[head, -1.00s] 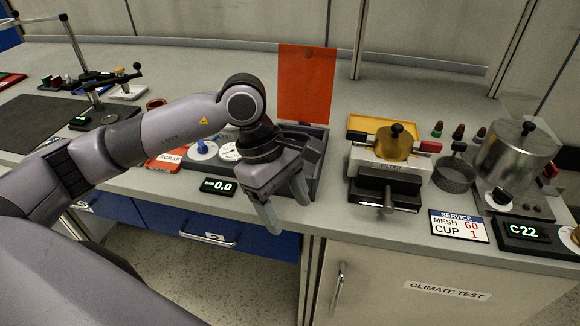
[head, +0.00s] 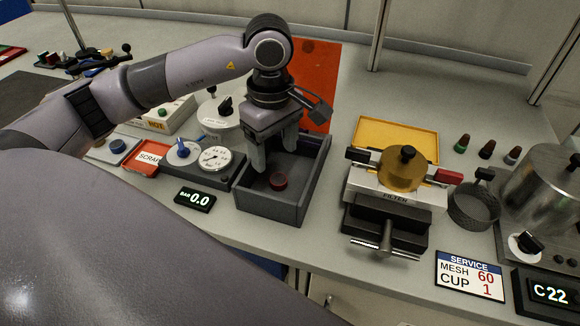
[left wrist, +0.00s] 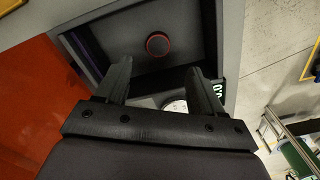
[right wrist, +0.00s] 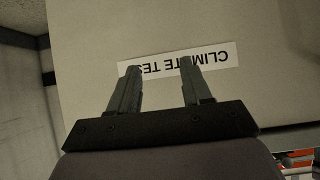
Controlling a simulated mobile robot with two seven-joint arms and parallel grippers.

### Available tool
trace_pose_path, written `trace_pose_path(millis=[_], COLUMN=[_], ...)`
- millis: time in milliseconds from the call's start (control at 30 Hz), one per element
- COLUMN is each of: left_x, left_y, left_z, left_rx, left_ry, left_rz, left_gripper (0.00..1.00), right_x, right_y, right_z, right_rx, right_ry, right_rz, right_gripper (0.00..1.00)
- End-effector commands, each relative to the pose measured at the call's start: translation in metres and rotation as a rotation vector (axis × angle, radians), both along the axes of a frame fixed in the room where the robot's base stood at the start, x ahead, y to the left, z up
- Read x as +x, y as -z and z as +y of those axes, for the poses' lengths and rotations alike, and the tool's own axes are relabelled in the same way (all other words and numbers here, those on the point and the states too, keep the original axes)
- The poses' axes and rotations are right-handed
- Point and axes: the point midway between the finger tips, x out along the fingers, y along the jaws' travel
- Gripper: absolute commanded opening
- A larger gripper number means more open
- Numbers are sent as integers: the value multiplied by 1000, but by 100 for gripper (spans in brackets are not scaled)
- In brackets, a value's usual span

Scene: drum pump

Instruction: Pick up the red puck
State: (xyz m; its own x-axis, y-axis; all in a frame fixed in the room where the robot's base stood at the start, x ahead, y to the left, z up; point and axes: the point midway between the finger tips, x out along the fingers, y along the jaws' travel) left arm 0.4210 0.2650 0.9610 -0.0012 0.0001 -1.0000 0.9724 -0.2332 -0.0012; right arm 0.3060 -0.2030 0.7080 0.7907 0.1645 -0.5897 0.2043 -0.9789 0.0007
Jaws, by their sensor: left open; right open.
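The red puck (head: 278,181) lies on the floor of a dark grey open-topped box (head: 268,208). It is a small round disc with a dark top and a red rim, and it also shows in the left wrist view (left wrist: 158,44). My left gripper (head: 275,165) is open and empty, pointing down at the box, with the puck showing just beyond its fingertips. In the left wrist view the puck lies ahead of the gap between the fingers (left wrist: 158,78), not between them. My right gripper (right wrist: 160,75) is open and empty, facing a cabinet front with a "CLIMATE TEST" label.
An orange-red panel (head: 316,80) stands behind the box. Gauges (head: 214,158) and a pressure display (head: 195,199) sit left of it. The filter clamp (head: 392,205), a mesh cup (head: 474,203) and a metal pot (head: 545,185) stand to the right. The box walls surround the puck.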

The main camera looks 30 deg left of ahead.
Motion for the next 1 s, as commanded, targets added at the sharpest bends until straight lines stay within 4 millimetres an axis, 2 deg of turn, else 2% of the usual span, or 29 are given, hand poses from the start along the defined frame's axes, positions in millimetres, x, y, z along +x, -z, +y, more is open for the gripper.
trace_pose_path(millis=[267, 533, 833, 867, 1000], left_x=[1, 4, 4, 4, 4], left_y=[26, 65, 72, 72, 71], left_z=[-1, -2, -2, -2, -2], left_rx=[0, -1, 0, 0, 0], left_ry=[0, 0, 0, 0, 0], left_rz=[4, 4, 0, 0, 0], left_gripper=[68, 68, 68, 64, 19], right_x=[-4, -5, -5, -5, -5], right_y=[-4, -11, -11, -11, -11], right_z=[0, 0, 0, 0, 0], right_rx=[0, 0, 0, 0, 0], right_ry=[0, 0, 0, 0, 0], right_rz=[9, 11, 11, 11, 11], right_gripper=[49, 49, 49, 49, 49])
